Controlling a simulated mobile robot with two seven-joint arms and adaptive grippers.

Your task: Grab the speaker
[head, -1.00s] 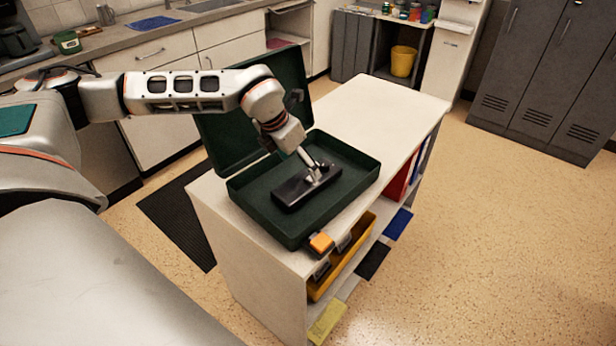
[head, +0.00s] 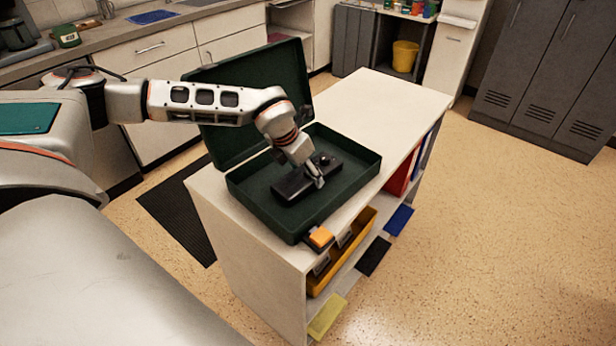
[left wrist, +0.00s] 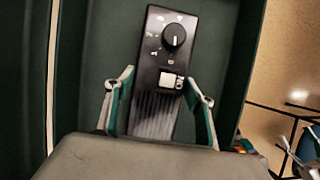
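The speaker is a flat black box (left wrist: 155,110) with a round knob and a small light square on its face. It lies inside an open dark green case (head: 253,207) on the white cabinet top; the speaker also shows in the head view (head: 291,187). My left gripper (head: 320,184) is down in the case over the speaker. In the left wrist view its two fingers (left wrist: 159,78) are spread, one at each long side of the speaker. Whether they touch it is not clear. My right gripper is in neither view.
The case lid (head: 218,135) stands raised behind the case. An orange-topped object (head: 321,237) sits at the cabinet's front edge. The white cabinet top (head: 385,100) is clear beyond the case. A yellow bin (head: 340,257) is on the shelf below.

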